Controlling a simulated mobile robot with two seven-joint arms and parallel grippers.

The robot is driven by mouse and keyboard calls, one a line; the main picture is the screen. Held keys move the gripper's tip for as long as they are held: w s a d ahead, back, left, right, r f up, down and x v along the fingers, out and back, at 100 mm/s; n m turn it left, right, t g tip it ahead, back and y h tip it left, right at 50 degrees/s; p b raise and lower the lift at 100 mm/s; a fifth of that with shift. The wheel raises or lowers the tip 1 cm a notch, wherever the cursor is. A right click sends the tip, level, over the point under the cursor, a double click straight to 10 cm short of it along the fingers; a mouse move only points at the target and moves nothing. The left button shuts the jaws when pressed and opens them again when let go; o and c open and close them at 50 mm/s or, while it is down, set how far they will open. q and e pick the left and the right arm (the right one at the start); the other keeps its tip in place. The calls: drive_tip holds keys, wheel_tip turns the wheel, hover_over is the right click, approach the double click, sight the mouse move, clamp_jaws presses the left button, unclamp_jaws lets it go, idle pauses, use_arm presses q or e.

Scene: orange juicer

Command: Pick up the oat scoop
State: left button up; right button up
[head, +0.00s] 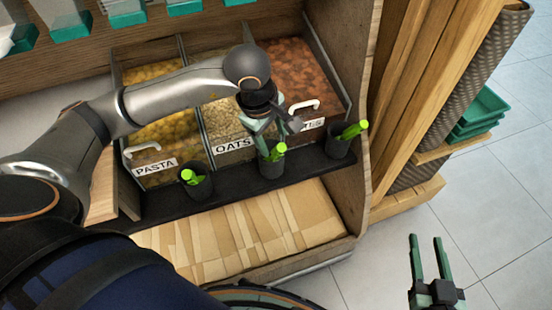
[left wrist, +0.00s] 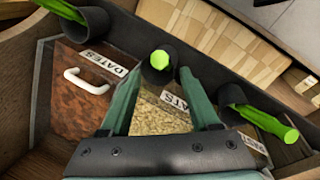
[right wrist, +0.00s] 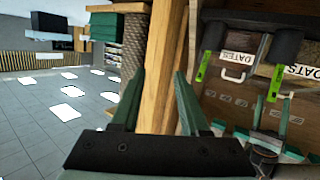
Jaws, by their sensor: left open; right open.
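The oat scoop (head: 272,152) shows as a bright green handle standing in the middle black cup (head: 270,169), below the OATS label (head: 233,144). Its scoop end is hidden in the cup. My left gripper (head: 266,134) is open just above and behind this handle. In the left wrist view the green handle end (left wrist: 160,60) shows between the tips of the open left gripper (left wrist: 162,72); I cannot tell whether they touch. My right gripper (head: 428,238) is open and empty over the floor at the lower right.
Green-handled scoops stand in the left cup (head: 194,178) and right cup (head: 348,132). Behind are bins of pasta (head: 170,128), oats and dates (head: 305,70). A wooden side panel (head: 368,100) bounds the right. The wooden ledge (head: 250,230) in front is bare.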

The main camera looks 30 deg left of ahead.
sight(280, 156)
use_arm(q)
drive_tip(key=x, duration=0.4)
drive_tip(key=shift+d+f+b, duration=0.15)
drive_tip(key=shift+b, duration=0.2)
drive_tip(key=b+x, duration=0.1)
drive_tip(key=x, duration=0.3)
drive_tip(key=shift+d+f, duration=0.2)
use_arm(e)
wheel_tip(280, 156, up, 11)
drive_tip(key=w+n+t+y, duration=0.1)
drive_tip(key=n+t+y, duration=0.1)
drive_tip(key=t, duration=0.2)
drive_tip(key=shift+a+f+t, duration=0.15)
drive_tip(key=shift+a+t, duration=0.1)
drive_tip(key=shift+t, duration=0.05)
use_arm(q)
clamp_jaws()
